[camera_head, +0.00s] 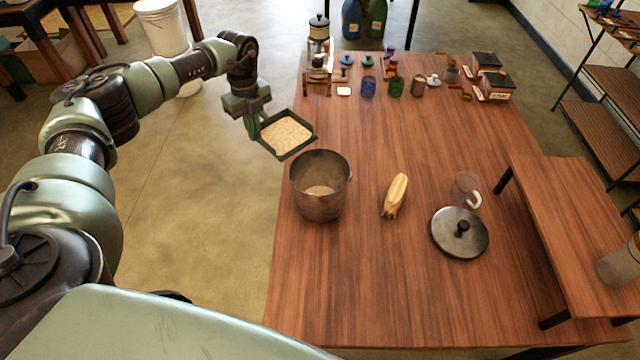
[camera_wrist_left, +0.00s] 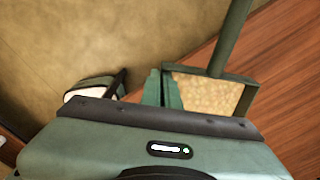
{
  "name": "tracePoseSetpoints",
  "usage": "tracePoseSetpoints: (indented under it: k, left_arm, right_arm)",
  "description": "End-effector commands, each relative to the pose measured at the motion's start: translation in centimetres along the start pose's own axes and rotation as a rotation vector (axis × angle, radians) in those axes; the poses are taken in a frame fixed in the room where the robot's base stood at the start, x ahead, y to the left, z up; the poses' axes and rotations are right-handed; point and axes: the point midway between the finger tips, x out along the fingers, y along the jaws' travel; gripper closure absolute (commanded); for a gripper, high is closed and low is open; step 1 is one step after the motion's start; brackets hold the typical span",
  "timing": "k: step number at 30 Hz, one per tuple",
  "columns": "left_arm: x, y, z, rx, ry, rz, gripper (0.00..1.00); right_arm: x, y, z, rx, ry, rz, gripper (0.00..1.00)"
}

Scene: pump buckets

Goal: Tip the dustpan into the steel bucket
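The dustpan (camera_head: 292,152) is a dark green square pan with pale grain in it. It is in the air above the table's left edge, just behind and left of the steel bucket (camera_head: 320,200). My left gripper (camera_head: 256,122) is shut on the dustpan at its left side; the grip itself is mostly hidden. In the left wrist view the dustpan (camera_wrist_left: 246,98) shows close up with grain in it. The steel bucket stands upright and open, with some pale grain at its bottom. My right gripper is not in view.
Several jars and boxes stand at the back. A raised shelf (camera_head: 575,220) stands at the right. The front is clear.

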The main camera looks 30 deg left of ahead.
Motion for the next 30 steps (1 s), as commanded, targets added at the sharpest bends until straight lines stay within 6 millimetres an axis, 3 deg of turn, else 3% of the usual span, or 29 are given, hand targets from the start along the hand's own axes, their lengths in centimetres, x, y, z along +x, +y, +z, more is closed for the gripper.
tracePoseSetpoints:
  k: [8,17,30]
  left_arm:
    - [-0.5,0.0,0.0,0.000,-0.001,0.000,1.00]
    - [-3.1,0.0,0.0,0.000,-0.001,0.000,1.00]
    - [-3.0,-0.6,0.2,0.016,-0.002,-0.001,1.00]
  right_arm:
    - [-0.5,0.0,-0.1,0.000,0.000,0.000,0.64]
    - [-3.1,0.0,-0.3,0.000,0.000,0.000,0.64]
    - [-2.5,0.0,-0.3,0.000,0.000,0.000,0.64]
